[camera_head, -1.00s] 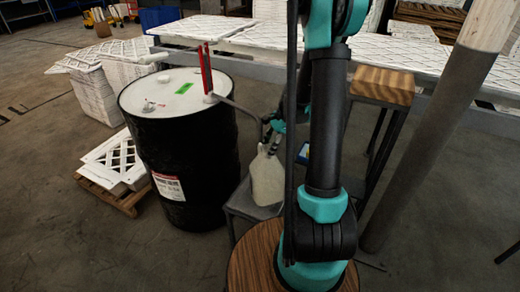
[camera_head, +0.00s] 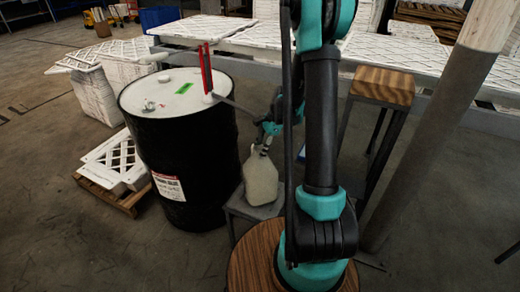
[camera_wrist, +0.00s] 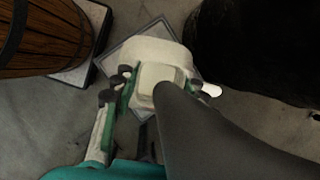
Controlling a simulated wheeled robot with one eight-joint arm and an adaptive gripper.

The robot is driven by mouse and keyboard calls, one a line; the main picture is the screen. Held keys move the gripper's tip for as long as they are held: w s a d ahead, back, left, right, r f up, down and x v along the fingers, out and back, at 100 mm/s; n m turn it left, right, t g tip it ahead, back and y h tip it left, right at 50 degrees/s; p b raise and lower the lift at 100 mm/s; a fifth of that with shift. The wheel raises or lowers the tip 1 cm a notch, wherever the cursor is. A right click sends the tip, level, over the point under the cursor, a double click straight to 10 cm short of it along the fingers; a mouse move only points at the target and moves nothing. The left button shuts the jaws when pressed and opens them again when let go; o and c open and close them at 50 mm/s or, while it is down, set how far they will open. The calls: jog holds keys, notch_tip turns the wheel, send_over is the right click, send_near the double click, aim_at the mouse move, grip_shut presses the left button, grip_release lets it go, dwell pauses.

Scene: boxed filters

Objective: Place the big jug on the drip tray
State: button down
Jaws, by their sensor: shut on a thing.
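The big jug (camera_head: 261,180) is pale cream and stands roughly upright beside the black drum. In the wrist view the jug (camera_wrist: 158,55) is seen from above, its top partly hidden by a grey tube. My gripper (camera_head: 268,135) is shut on the top of the jug; its dark, green-edged fingers (camera_wrist: 124,88) show in the wrist view. The grey square drip tray (camera_head: 238,206) lies under the jug, and its rim (camera_wrist: 119,50) shows around the jug from above. I cannot tell whether the jug's base touches the tray.
The black drum (camera_head: 185,155) stands close on the left with a red-handled pump (camera_head: 206,70) on top. The pump's grey spout (camera_head: 235,105) reaches toward my gripper. A wood-topped stand (camera_head: 384,86) and a slanted post (camera_head: 430,130) are on the right.

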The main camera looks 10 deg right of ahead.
jog(key=shift+f, duration=0.4)
jog(key=c, duration=0.8)
grip_release()
jog(key=shift+c, duration=0.2)
jog(key=shift+r, duration=0.15)
jog(key=shift+r, duration=0.35)
jog(key=v, duration=1.2)
jog(key=shift+r, duration=0.2)
